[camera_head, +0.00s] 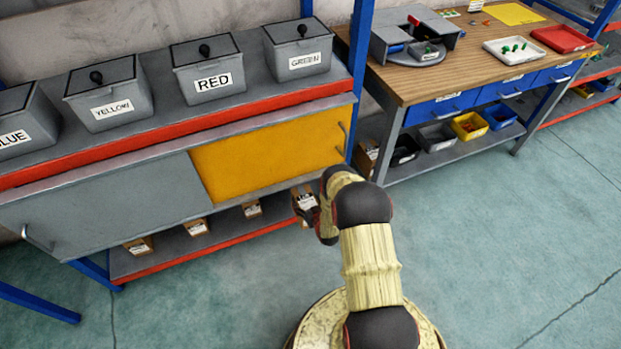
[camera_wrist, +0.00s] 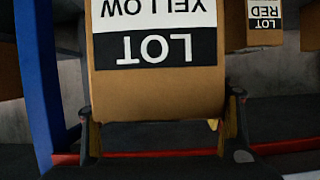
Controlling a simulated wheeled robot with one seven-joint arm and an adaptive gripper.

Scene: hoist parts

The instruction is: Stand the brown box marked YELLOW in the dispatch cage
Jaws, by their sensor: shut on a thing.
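The brown box marked YELLOW (camera_wrist: 155,92) fills the upper middle of the wrist view, its black-and-white LOT YELLOW label upside down in the picture. The fingers of my gripper (camera_wrist: 160,108) are on its two sides, shut on it. In the head view the held box (camera_head: 306,203) shows small in my gripper (camera_head: 312,215), by the right end of the low shelf. My arm hides part of it. I cannot make out a dispatch cage in either view.
Brown boxes (camera_head: 196,227) stand along the low shelf (camera_head: 170,246); one marked RED (camera_wrist: 265,22) is near the held box. A blue post (camera_wrist: 36,75) is close at the left. Lidded grey bins (camera_head: 213,72) line the shelf above. The floor (camera_head: 500,240) at right is clear.

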